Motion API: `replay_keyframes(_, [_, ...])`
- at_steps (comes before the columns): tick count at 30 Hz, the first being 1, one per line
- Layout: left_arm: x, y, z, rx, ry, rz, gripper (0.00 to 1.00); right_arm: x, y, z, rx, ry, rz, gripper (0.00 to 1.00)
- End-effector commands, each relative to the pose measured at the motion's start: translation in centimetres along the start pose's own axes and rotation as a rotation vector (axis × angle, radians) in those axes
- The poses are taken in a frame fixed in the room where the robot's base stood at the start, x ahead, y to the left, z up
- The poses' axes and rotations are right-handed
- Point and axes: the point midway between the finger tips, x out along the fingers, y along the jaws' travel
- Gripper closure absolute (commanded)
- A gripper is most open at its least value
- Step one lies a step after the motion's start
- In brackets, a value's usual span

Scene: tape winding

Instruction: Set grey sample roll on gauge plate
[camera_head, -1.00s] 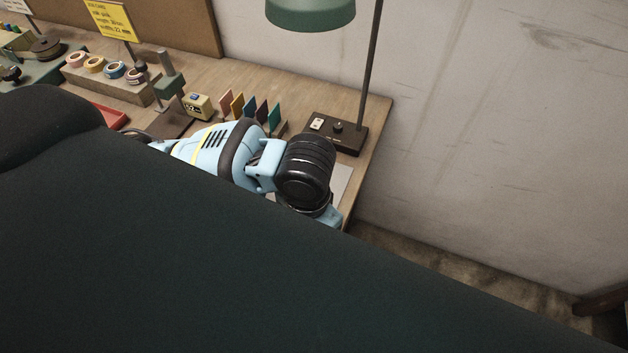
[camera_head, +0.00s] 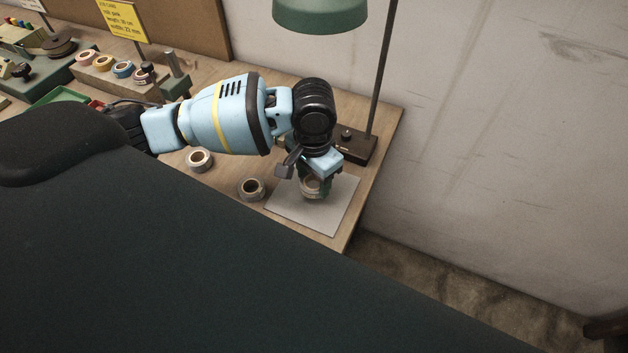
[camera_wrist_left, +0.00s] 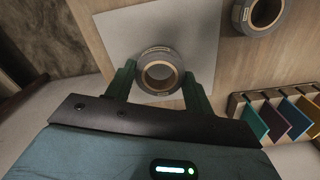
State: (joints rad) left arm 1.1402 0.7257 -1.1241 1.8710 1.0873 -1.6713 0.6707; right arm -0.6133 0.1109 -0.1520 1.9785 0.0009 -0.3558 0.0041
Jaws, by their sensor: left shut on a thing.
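A grey roll (camera_wrist_left: 160,72) with a tan core stands between my left gripper's green fingers in the left wrist view. It also shows in the head view (camera_head: 311,188). My left gripper (camera_head: 314,184) is shut on it, fingers pointing down, over a pale square sheet (camera_head: 288,213); I cannot tell whether the roll touches the sheet. I cannot tell which thing is the gauge plate. My right gripper does not show.
Two other rolls lie on the table left of the sheet, one nearer (camera_head: 252,188) and one farther (camera_head: 200,160). Several coloured rolls sit in a wooden rack (camera_head: 100,72). A lamp base (camera_head: 357,148) stands behind the gripper. The table's right edge is close to the sheet.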

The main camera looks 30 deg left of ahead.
Motion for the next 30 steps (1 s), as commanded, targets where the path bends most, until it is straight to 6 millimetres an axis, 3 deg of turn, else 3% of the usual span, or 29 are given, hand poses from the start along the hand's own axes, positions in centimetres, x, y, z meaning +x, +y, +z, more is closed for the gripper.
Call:
replay_keyframes(5, [0.2, -1.0, -0.9, -0.003, 0.000, -0.001, 0.68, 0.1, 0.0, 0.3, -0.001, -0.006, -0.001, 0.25])
replay_keyframes(12, [3.6, -0.9, -0.8, 0.000, -0.001, -0.001, 0.68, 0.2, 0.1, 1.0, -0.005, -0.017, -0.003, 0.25])
replay_keyframes(24, [3.9, -0.9, -0.9, 0.000, 0.002, 0.000, 0.68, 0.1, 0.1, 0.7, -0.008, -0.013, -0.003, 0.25])
replay_keyframes(25, [3.8, -0.9, -0.9, 0.000, 0.002, -0.001, 0.44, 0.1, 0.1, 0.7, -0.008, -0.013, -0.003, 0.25])
replay_keyframes(30, [3.9, -0.9, -0.9, 0.000, 0.002, -0.001, 0.25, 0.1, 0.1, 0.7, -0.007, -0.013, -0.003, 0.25])
